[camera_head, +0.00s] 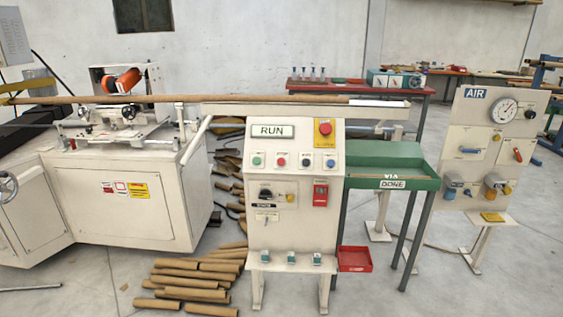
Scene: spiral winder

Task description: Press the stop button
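A cream control panel (290,215) stands in the middle, with a sign reading RUN (272,131) at its top left. A larger red mushroom button (325,128) sits on a yellow plate at the panel's top right. The small labels are too small to read, so I cannot tell which button is marked stop. Neither of my grippers is in view.
A winding machine (118,205) stands at left, with a long tube across the top. A green tray table (392,155) and an AIR panel (480,140) stand at right. Cardboard tubes (190,283) and a red bin (355,259) are low near the panel. Its front looks clear.

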